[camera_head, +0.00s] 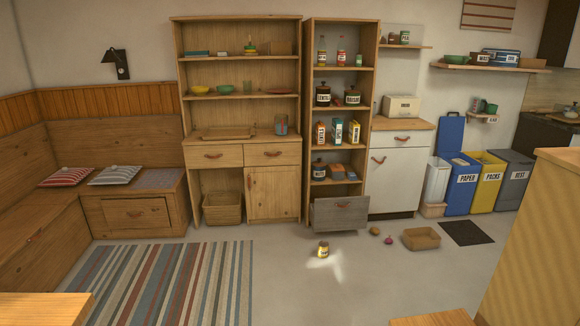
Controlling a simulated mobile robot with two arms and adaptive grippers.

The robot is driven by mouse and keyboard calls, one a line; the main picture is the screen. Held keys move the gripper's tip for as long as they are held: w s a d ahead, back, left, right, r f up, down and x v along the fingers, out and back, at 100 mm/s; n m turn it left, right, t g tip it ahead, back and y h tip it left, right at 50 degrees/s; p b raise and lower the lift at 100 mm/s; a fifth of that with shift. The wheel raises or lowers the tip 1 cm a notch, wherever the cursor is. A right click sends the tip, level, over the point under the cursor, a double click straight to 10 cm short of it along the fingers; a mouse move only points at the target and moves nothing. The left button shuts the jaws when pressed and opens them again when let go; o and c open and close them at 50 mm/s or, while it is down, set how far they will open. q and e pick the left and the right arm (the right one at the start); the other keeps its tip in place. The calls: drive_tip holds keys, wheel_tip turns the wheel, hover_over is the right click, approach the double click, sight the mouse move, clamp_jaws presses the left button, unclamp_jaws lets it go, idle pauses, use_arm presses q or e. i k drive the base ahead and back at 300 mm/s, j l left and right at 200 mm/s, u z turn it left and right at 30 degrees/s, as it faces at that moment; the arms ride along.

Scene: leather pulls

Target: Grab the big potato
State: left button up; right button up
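A small brown round thing that looks like a potato (374,231) lies on the floor in front of the white cabinet, left of a shallow wooden crate. It is too small to tell more about its shape, and I see no second potato to compare its size with. A reddish-purple onion-like thing (388,239) lies just right of it and a little nearer. Neither of my grippers is in view.
The shallow crate (421,238) stands beside a dark mat (466,233). A yellow jar (322,250) stands on the floor by a pale patch. The tall shelf's grey bottom drawer (341,214) sticks out. A wooden counter (540,235) blocks the right. Floor between is clear.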

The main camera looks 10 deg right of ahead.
sight(375, 231)
drive_tip(key=i, duration=2.25)
drive_tip(key=i+l+z, duration=0.1)
drive_tip(key=i+z, duration=0.35)
drive_tip(key=i+j+z, duration=0.1)
drive_tip(key=i+z, duration=0.4)
drive_tip(key=i+j+z, duration=0.3)
drive_tip(key=i+z, duration=0.15)
drive_tip(key=i, duration=0.15)
drive_tip(key=i+l+z, duration=0.25)
drive_tip(key=i+z, duration=0.65)
drive_tip(key=i, duration=0.15)
drive_tip(key=i+z, duration=0.45)
drive_tip(key=i+l+z, duration=0.15)
drive_tip(key=i, duration=0.75)
drive_tip(key=i+l+z, duration=0.2)
drive_tip(key=i, duration=0.7)
drive_tip(key=k+j, duration=0.05)
